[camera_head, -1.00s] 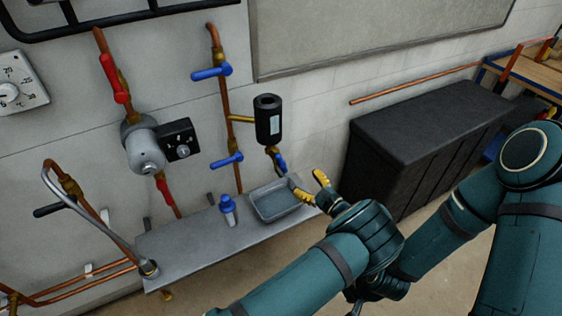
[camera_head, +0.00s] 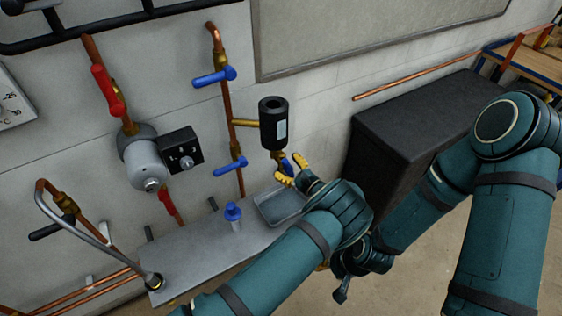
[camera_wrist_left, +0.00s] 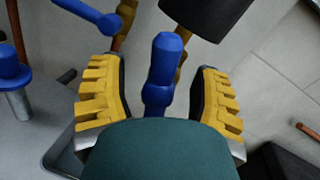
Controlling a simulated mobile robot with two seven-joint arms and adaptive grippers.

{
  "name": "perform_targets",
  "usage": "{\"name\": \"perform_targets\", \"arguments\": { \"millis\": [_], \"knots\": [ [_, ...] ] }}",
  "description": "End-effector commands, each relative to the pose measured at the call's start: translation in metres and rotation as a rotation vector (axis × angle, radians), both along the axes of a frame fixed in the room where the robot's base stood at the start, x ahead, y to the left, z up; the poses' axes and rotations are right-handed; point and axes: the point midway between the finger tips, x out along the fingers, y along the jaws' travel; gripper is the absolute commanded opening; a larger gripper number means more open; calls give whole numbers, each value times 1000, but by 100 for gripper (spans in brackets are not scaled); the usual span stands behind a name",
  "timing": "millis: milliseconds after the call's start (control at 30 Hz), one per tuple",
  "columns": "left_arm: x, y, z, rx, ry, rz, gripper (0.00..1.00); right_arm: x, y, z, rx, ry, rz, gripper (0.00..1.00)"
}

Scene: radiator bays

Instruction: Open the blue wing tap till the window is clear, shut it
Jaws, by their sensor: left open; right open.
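The blue wing tap (camera_head: 286,166) hangs under a black cylinder (camera_head: 272,122) with a pale window (camera_head: 281,129). The window looks light, but its contents are too small to read. My left gripper (camera_head: 293,169) is open with its yellow fingers on either side of the tap. In the left wrist view the blue wing (camera_wrist_left: 161,72) stands between the open fingers (camera_wrist_left: 160,98), with a visible gap on each side. My right gripper (camera_head: 322,266) is mostly hidden behind my left arm, with only a bit of yellow showing.
Blue lever valves (camera_head: 215,77) (camera_head: 230,167) sit on the copper pipe to the left. A black cabinet (camera_head: 400,140) stands to the right.

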Motion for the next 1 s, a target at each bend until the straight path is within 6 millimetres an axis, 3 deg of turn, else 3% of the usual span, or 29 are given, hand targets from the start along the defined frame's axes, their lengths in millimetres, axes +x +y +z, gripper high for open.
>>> {"name": "perform_targets", "arguments": {
  "millis": [300, 500, 1000],
  "knots": [
    [0, 0, 0, 0, 0, -2, 65, 0, 0, 0, 0, 0, -1, 47],
    [0, 0, -1, 0, 0, -1, 0, 0, 0, 0, 0, 0, -1, 47],
    [-1, 2, -3, -75, -53, 0, 0, -2, 0, -7, 1, 5, 3, 47]
  ]
}}
